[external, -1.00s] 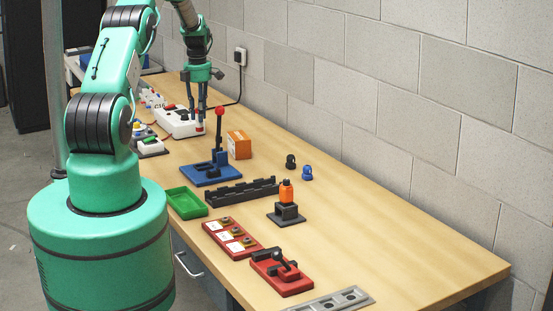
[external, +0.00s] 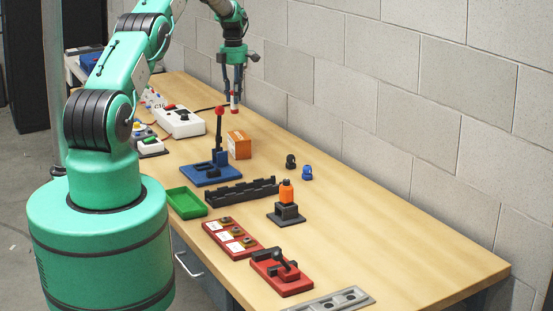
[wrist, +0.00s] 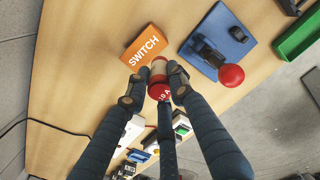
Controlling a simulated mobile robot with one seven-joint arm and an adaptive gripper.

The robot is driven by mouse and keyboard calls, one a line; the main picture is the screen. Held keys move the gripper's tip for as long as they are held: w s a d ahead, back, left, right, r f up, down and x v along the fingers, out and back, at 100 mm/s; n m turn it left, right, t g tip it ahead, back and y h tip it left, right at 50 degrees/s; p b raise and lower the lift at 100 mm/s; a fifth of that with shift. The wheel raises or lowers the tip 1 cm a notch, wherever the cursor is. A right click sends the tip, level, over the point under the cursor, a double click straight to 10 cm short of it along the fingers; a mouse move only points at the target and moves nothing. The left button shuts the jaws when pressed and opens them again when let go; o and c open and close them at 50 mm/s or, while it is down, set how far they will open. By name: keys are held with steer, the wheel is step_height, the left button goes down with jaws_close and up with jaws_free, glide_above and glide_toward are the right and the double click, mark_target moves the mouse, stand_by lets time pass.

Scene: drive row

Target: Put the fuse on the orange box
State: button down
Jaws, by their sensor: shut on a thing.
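The fuse (wrist: 159,77) is a small cylinder with red ends and a pale middle, and part of a marking shows on its near red end. My gripper (wrist: 153,84) is shut on it; the fuse's red lower end also shows between the fingertips (external: 234,105) in the external view. My gripper holds it in the air above and just behind the orange box. The orange box (external: 239,145) stands on the table. In the wrist view, the orange box (wrist: 143,45) shows a face reading "SWITCH" just beyond the fingertips.
A blue base with an upright red-knobbed lever (external: 219,112) stands close left of the box. A black rack (external: 242,192) and a green tray (external: 186,202) are nearer. The table right of the box is mostly clear.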

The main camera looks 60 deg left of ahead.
mark_target(235, 111)
steer(key=shift+f+p, duration=0.3)
steer(key=shift+f, duration=2.75)
steer(key=shift+f, duration=0.1)
steer(key=shift+f, duration=1.8)
steer(key=shift+f, duration=0.15)
steer(key=c, duration=1.5)
jaws_free()
step_height(235, 111, up, 12)
steer(key=shift+r+b, duration=0.2)
steer(key=shift+b, duration=0.25)
